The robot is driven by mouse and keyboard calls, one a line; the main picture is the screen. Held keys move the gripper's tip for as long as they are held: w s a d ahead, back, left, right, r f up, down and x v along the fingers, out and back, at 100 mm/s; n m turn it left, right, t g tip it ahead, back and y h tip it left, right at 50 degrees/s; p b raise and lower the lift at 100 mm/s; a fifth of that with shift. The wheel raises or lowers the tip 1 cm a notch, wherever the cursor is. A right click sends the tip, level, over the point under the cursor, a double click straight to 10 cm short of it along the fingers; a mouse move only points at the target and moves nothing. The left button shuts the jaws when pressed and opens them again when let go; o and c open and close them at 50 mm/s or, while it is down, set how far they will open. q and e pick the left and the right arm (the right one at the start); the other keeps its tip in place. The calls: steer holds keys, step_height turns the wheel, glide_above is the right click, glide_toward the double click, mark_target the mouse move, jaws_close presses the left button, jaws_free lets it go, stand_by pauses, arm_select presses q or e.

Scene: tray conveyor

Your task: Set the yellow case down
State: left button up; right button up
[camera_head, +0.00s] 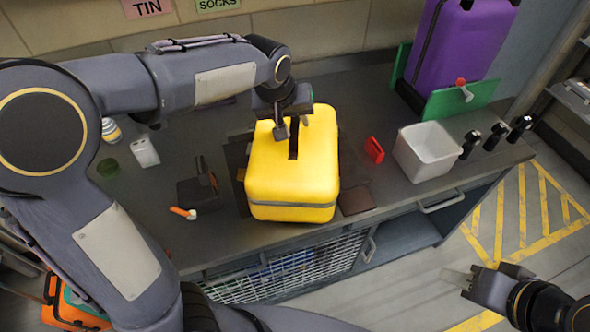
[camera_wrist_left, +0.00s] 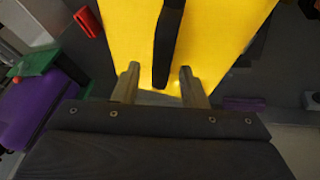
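The yellow case (camera_head: 288,172) stands upright on the grey worktop (camera_head: 150,215), close to its front edge. A black strap handle (camera_head: 293,148) runs along its top. My left gripper (camera_head: 288,124) is over the top of the case at the handle. In the left wrist view, its two fingers (camera_wrist_left: 160,82) are apart on either side of the handle (camera_wrist_left: 168,35), with gaps beside it, over the yellow case (camera_wrist_left: 225,35). My right gripper (camera_head: 487,272) is empty and spread over the floor at the lower right. The underside of the case is hidden.
A white bin (camera_head: 426,152) and a red item (camera_head: 374,150) are right of the case. A purple case (camera_head: 462,45) stands behind by a green panel (camera_head: 460,100). A black tool (camera_head: 205,178) and an orange-tipped item (camera_head: 183,213) lie to the left.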

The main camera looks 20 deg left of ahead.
mark_target(295, 123)
arm_select(q)
steer(key=x, duration=0.4)
steer(key=shift+w+a, duration=0.15)
jaws_close()
stand_by(1.1)
steer(key=shift+w+r, duration=0.1)
steer(key=shift+r, duration=0.1)
